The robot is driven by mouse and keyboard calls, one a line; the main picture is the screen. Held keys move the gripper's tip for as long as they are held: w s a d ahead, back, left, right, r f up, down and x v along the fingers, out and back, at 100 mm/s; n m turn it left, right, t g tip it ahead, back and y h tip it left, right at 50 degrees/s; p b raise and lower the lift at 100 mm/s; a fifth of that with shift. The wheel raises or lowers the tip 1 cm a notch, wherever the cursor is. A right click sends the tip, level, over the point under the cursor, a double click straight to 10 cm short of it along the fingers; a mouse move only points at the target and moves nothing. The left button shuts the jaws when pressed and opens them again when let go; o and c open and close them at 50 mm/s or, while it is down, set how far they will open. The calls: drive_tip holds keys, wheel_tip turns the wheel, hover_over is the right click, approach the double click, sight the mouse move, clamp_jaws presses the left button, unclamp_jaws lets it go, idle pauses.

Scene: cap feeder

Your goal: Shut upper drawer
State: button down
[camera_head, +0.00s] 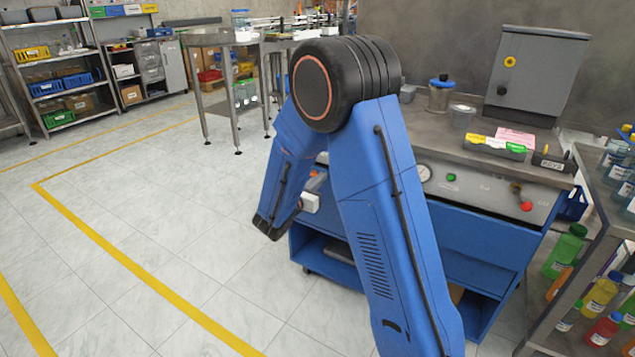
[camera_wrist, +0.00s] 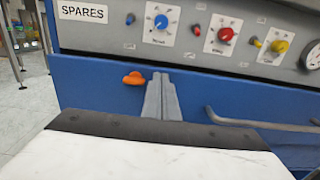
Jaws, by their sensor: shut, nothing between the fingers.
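The blue cabinet has a blue drawer front (camera_head: 490,240) under its control panel, largely hidden by my arm in the head view. In the wrist view the blue drawer front (camera_wrist: 225,98) fills the middle, with a grey bar handle (camera_wrist: 262,123) at right. My gripper (camera_wrist: 158,76) is shut and empty, its grey fingers pointing at the blue front, left of the handle. I cannot tell whether the fingertips touch it, nor how far the drawer stands out. An orange knob (camera_wrist: 134,78) sits just left of the fingers.
The control panel (camera_wrist: 195,35) above carries dials, small knobs and a SPARES label (camera_wrist: 83,11). An open lower shelf (camera_head: 330,250) is below. A bottle rack (camera_head: 560,315) stands close at right. The floor (camera_head: 130,260) at left is clear.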

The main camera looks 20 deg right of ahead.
drive_tip(key=shift+d, duration=0.1)
drive_tip(key=x, duration=0.4)
drive_tip(key=shift+w+r, duration=0.15)
idle(0.3)
